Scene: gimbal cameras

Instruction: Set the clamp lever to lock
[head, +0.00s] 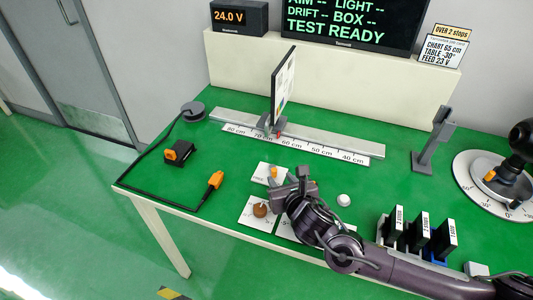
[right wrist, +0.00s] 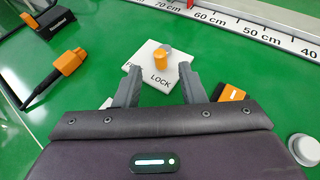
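The clamp lever, with an orange grip (right wrist: 158,64) and a grey pivot (right wrist: 165,48), sits on a white plate (right wrist: 145,53) marked LOCK and, partly hidden, FREE. In the right wrist view the orange grip lies just above the word LOCK. In the head view the orange grip (head: 274,172) shows behind my right gripper (head: 288,184). In the right wrist view my right gripper (right wrist: 159,84) is open, its two fingers apart on either side of the near part of the plate. I see nothing between the fingertips, and cannot tell whether they touch the plate. My left gripper is out of view.
A brown knob (head: 260,210) on a white plate is close to the right gripper. An orange cable plug (head: 214,180), a black and orange socket (head: 179,153), a white button (head: 344,199) and labelled holders (head: 420,230) stand around. A scaled rail (head: 345,142) lies behind.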

